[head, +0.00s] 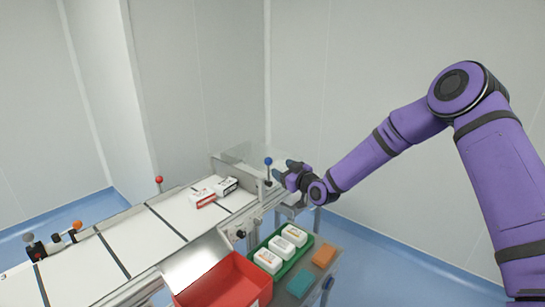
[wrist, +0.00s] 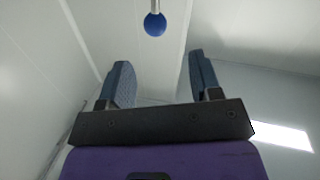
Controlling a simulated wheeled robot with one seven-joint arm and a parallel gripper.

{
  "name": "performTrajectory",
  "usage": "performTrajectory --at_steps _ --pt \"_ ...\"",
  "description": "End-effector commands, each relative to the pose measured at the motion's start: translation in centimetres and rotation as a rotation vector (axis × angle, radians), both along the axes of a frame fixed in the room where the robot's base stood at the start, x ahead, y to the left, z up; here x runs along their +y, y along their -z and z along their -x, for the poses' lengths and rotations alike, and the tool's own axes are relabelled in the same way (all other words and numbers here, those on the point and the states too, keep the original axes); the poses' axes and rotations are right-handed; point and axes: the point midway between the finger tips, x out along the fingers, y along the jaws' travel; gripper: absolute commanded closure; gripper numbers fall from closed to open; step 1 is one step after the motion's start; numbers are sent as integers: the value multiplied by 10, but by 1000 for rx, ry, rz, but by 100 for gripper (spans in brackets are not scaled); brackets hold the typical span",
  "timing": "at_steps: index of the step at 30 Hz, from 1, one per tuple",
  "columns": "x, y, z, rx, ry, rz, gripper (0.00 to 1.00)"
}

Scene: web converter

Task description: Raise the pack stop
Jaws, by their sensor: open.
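A blue ball knob (head: 268,161) tops a thin upright rod at the far right end of the conveyor. It also shows in the wrist view (wrist: 155,24), ahead of the fingertips and roughly centred between them, not in their grasp. Which part is the pack stop is not marked; a red ball knob (head: 159,180) stands at the conveyor's far edge and an orange one (head: 77,225) at its left part. My gripper (head: 280,173) is close to the right of the blue knob. In the wrist view its two fingers (wrist: 160,78) are apart with nothing between them.
Two small cartons (head: 203,197) lie on the white conveyor (head: 140,238). A clear cover (head: 245,155) stands at its far end. In front are a red bin (head: 225,285), a green tray (head: 258,279) of white packs, and orange (head: 324,256) and teal (head: 300,283) blocks. The right floor is clear.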

Motion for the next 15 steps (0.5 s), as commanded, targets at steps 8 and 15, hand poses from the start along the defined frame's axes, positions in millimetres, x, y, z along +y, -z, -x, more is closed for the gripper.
performTrajectory --at_steps 8,15 --pt "10 6 -11 -18 3 -29 42" --pt "36 6 -41 -16 2 -29 42"
